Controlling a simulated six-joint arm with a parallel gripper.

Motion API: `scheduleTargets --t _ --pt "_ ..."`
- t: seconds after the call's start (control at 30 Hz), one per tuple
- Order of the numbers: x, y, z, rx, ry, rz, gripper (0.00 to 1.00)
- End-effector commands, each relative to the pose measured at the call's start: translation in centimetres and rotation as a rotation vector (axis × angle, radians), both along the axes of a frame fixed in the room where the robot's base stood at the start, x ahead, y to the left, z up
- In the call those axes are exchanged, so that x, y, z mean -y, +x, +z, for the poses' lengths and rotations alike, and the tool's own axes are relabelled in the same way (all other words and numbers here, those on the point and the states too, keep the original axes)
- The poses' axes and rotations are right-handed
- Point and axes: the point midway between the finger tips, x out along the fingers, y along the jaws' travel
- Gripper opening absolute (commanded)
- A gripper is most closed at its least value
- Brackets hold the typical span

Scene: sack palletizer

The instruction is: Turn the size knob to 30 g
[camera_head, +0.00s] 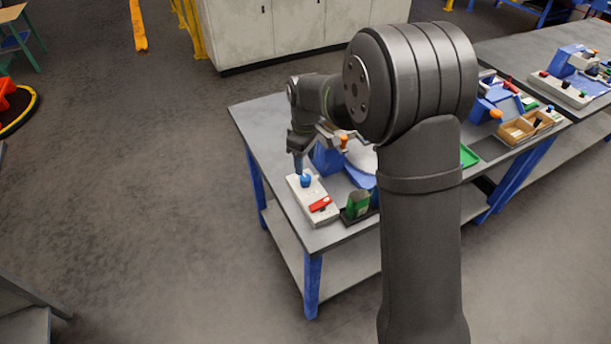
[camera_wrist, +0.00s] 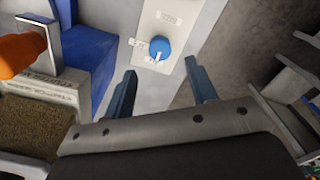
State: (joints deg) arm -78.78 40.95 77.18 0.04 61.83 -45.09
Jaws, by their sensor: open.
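The size knob is a round blue knob (camera_wrist: 159,49) on a white control panel (camera_wrist: 186,14) in the wrist view. A white pointer mark shows on its lower part, and small labels sit around it, too small to read. The knob also shows in the head view (camera_head: 306,181), on the white box at the table's left corner. My gripper (camera_wrist: 165,78) is open and empty. Its two blue fingers lie below the knob in the wrist view, one to each side, and do not appear to touch it. In the head view my gripper (camera_head: 298,165) is just above the knob.
A red switch (camera_head: 320,204) sits on the same box, with a green object (camera_head: 357,204) to its right. A blue machine with an orange knob (camera_wrist: 22,54) stands close on the left in the wrist view. My arm hides part of the table (camera_head: 262,122).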

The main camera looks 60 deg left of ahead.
Motion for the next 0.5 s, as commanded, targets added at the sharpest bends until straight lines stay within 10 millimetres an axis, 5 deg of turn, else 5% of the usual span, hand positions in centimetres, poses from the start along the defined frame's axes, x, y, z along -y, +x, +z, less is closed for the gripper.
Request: scheduleTargets --t 0.2,0.5 --pt "0.1 0.0 -4.4 -0.001 -0.002 0.000 0.52" --pt "0.0 0.0 -6.9 -0.001 0.001 0.000 0.52"
